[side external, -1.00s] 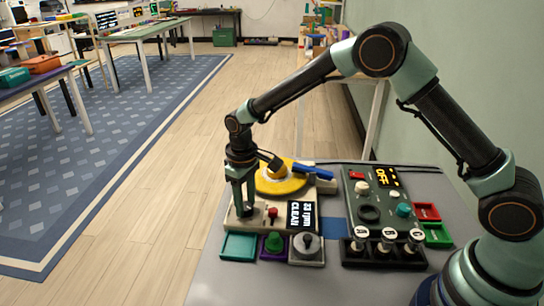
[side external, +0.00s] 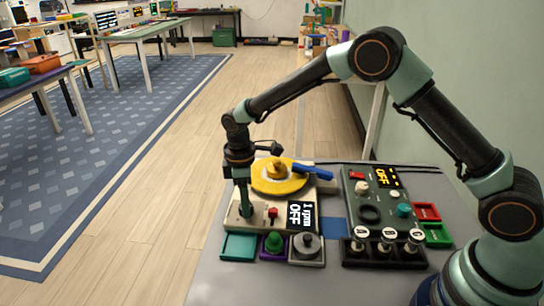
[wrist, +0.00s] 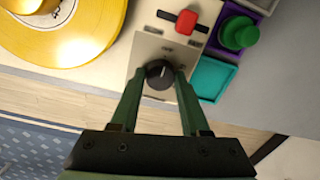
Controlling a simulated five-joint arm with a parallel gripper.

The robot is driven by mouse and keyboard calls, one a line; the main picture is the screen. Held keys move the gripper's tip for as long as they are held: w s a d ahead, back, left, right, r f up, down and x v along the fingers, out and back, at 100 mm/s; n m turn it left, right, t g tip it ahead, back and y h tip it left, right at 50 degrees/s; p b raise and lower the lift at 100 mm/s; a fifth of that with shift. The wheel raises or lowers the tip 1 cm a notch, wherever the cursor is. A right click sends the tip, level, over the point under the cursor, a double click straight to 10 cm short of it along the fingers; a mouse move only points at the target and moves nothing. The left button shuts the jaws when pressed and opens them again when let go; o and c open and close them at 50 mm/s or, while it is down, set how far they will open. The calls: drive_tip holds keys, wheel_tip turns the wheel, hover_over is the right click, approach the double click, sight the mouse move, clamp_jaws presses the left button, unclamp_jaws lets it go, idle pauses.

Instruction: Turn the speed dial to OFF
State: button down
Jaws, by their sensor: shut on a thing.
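The speed dial (wrist: 160,74) is a black knob with a white pointer line, on a cream plate at the corner of the turntable base (side external: 240,219). My gripper (side external: 244,212) reaches down onto it. In the wrist view the green fingers stand on both sides of the knob and are shut on it. The fingers largely hide the knob in the side view. A yellow disc (side external: 270,187) with a gold-coloured piece (side external: 277,167) lies on the turntable.
A red switch (wrist: 186,21) sits close to the dial. A teal tray (side external: 238,247), a green knob on a purple tray (side external: 273,243) and a grey knob (side external: 307,243) stand along the front. A blue arm (side external: 313,171) reaches over the disc. A dark control panel (side external: 382,205) stands to the right.

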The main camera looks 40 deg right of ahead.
drive_tip(key=shift+d+f, duration=0.1)
drive_tip(key=shift+d, duration=0.1)
drive_tip(key=shift+c, duration=1.9)
unclamp_jaws()
drive_tip(key=shift+a, duration=0.1)
drive_tip(key=shift+r, duration=0.2)
drive_tip(key=shift+w+r, duration=0.1)
drive_tip(key=shift+r, duration=0.25)
wheel_tip(320, 180, up, 11)
drive_tip(key=shift+w, duration=0.15)
drive_tip(key=shift+r, duration=0.1)
